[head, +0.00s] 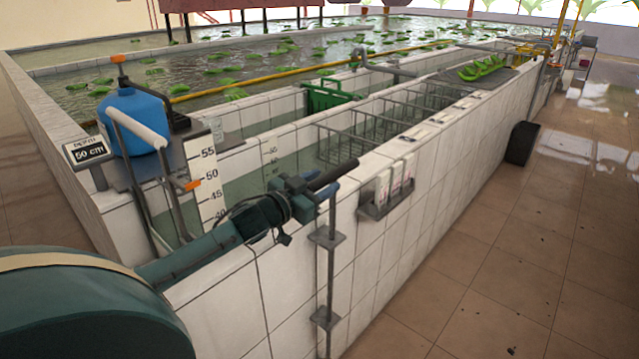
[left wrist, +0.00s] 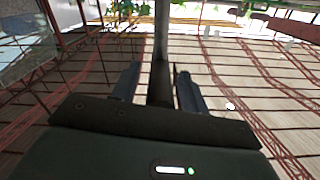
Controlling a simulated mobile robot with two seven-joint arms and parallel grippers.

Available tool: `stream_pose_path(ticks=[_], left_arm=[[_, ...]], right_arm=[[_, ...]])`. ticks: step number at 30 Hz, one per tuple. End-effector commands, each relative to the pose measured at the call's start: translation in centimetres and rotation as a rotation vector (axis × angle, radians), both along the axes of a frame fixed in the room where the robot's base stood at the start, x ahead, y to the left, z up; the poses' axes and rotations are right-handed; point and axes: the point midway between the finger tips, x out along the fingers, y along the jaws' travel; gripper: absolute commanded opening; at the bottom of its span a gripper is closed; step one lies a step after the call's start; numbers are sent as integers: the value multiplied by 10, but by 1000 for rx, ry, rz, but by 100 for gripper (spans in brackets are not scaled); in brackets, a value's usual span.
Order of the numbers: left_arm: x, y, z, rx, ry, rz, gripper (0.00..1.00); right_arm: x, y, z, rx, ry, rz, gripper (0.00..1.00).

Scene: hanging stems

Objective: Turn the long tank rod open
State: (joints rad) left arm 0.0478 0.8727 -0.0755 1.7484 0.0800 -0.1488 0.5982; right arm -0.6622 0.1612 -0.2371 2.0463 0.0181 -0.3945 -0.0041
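The long tank rod (head: 330,262) is a thin grey upright rod in brackets on the tiled outer wall of the tank. A dark bar-shaped handle (head: 338,174) sits at its top, slanting up to the right. My left gripper (head: 308,197) is at the near end of this handle. In the left wrist view, the dark handle (left wrist: 161,84) lies between the two fingers of my left gripper (left wrist: 158,88), with narrow gaps showing beside it. The fingers look open around it; contact is not visible. My right gripper is not in view.
A blue container (head: 137,122) stands on the tank corner beside a depth gauge board (head: 205,182). A wall holder (head: 387,200) with white bottles hangs right of the rod. A green crate (head: 327,95) sits in the tank. The tiled floor (head: 500,270) at the right is mostly clear.

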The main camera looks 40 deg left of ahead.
Motion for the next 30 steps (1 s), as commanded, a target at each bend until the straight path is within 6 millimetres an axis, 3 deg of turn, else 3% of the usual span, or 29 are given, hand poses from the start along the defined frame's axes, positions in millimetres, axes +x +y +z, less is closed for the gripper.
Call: stream_pose_path(ticks=[16,30], left_arm=[[0,0,0,0,0,0,0],[3,-2,0,-1,0,8,0]], right_arm=[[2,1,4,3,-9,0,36],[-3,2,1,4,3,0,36]])
